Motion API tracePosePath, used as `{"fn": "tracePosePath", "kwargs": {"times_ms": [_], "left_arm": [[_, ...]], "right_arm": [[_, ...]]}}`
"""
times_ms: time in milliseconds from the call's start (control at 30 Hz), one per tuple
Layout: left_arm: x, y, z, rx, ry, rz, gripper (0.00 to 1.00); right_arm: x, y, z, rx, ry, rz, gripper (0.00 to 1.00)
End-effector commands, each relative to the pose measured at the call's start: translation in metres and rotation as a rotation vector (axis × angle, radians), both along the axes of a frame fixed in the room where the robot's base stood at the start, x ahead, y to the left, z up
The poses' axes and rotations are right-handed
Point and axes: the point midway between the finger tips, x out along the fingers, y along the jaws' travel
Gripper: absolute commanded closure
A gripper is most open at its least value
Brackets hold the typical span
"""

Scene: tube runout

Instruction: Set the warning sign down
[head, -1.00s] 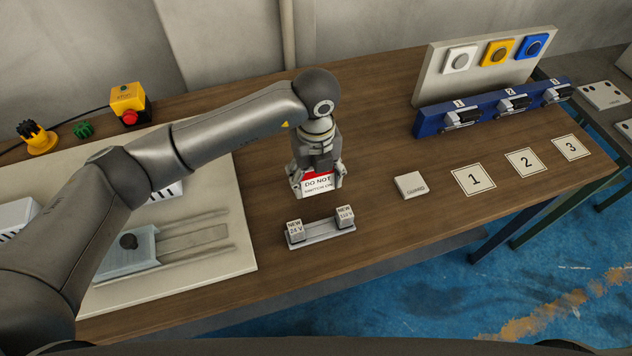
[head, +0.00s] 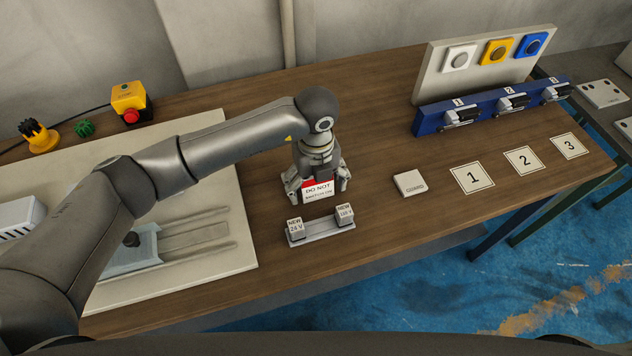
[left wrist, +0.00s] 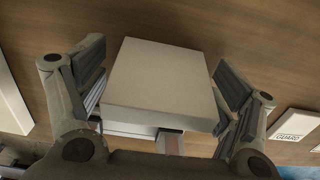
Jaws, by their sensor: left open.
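The warning sign (head: 318,190) is a small white block with a red top band and the words DO NOT. It stands upright on the wooden table, behind the holder with the NEW blocks. In the left wrist view the sign (left wrist: 160,80) shows as a plain pale box between my fingers. My left gripper (head: 317,191) points down around it with its jaws open. In the left wrist view there is a gap between the sign and the fingers on the right; the left finger is close to it. My right gripper is not in view.
A holder (head: 322,232) with two NEW blocks is just in front. A white GUARD tile (head: 410,183) and numbered cards (head: 472,178) lie to the right. A blue rack (head: 490,108) stands behind them. A pale board (head: 235,240) lies left. Bare wood surrounds the sign.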

Motion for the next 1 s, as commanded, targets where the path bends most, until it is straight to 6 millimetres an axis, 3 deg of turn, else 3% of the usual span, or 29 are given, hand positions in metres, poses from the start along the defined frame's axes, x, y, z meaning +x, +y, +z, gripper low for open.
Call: {"fn": "tracePosePath", "kwargs": {"times_ms": [233, 700, 1000], "left_arm": [[0.001, 0.0, 0.009, -0.002, -0.003, 0.0, 0.15], [0.001, 0.0, 0.102, 0.0, -0.004, -0.001, 0.15], [0.0, 0.0, 0.123, 0.0, 0.0, 0.0, 0.15]], "right_arm": [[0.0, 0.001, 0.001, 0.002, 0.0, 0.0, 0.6], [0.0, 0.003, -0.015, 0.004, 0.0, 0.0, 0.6], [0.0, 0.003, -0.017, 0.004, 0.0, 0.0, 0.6]]}}
